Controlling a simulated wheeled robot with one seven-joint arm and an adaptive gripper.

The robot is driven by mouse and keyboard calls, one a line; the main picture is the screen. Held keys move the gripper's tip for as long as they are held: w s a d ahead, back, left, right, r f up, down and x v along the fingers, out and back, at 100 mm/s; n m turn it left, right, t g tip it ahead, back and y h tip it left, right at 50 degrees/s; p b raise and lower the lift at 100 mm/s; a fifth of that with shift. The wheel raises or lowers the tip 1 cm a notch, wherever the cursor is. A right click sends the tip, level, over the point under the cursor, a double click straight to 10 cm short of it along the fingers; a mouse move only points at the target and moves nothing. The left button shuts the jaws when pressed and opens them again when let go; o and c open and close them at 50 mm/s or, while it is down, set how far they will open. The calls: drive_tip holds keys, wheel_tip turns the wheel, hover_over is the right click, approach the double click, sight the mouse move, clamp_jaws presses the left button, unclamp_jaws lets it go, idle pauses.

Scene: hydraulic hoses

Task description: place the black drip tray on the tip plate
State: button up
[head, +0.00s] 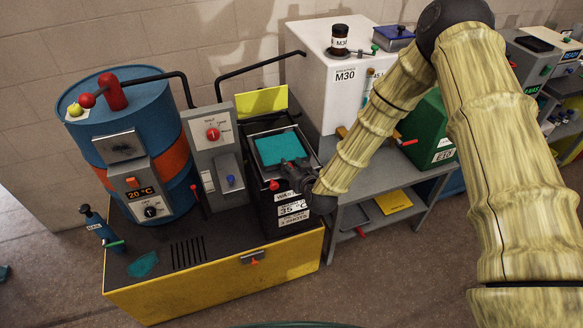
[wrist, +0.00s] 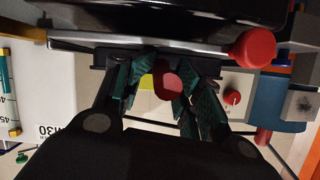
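I cannot single out the black drip tray or the tip plate with certainty. A dark flat tray (head: 358,217) lies on the lower shelf of the grey table. My gripper (head: 296,174) is at the front right edge of the black unit (head: 284,222) with the teal top (head: 280,148). In the wrist view my gripper's two green-padded fingers (wrist: 166,86) stand apart. A red rounded part (wrist: 167,85) shows between them, with a gap beside the left finger. A grey bar ending in a red ball (wrist: 253,50) runs just above the fingers, below a dark body (wrist: 180,16).
A yellow base (head: 222,285) carries a blue drum (head: 128,110), a grey control box (head: 212,134) and the black unit. Black pipes arch overhead. To the right, the grey table holds a white M30 cabinet (head: 330,92) and a green box (head: 430,125). The floor in front is free.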

drive_tip(key=shift+s+d+f, duration=0.1)
drive_tip(key=shift+s+f, duration=0.3)
drive_tip(key=shift+f, duration=0.05)
drive_tip(key=shift+r+p, duration=0.55)
drive_tip(key=shift+p, duration=0.05)
drive_tip(key=shift+s+d+b, duration=0.15)
drive_tip(key=shift+s+b, duration=0.1)
drive_tip(key=shift+b, duration=0.05)
drive_tip(key=r+b+v, duration=0.1)
drive_tip(key=b+v, duration=0.1)
drive_tip(key=v, duration=0.9)
drive_tip(key=shift+b, duration=0.4)
drive_tip(key=shift+w, duration=0.1)
drive_tip(key=s+d+f+m+g+h, duration=0.1)
drive_tip(key=s+d+f+g, duration=0.3)
drive_tip(key=s+f, duration=0.5)
drive_tip(key=s+d+f+g+h, duration=0.1)
drive_tip(key=s+d+f+g, duration=0.25)
drive_tip(key=s+f, duration=0.6)
drive_tip(key=s+d+f+g+h, duration=0.1)
drive_tip(key=s+d+f+g, duration=0.1)
drive_tip(key=s, duration=0.7)
drive_tip(key=s+d+f+m+g+h, duration=0.1)
drive_tip(key=s+d+f+g, duration=0.2)
drive_tip(key=s+d, duration=0.3)
drive_tip(key=s+f, duration=0.1)
drive_tip(key=s, duration=0.2)
drive_tip(key=shift+s+d+f+h, duration=0.2)
drive_tip(key=shift+s+f+h, duration=0.1)
drive_tip(key=shift+s, duration=0.1)
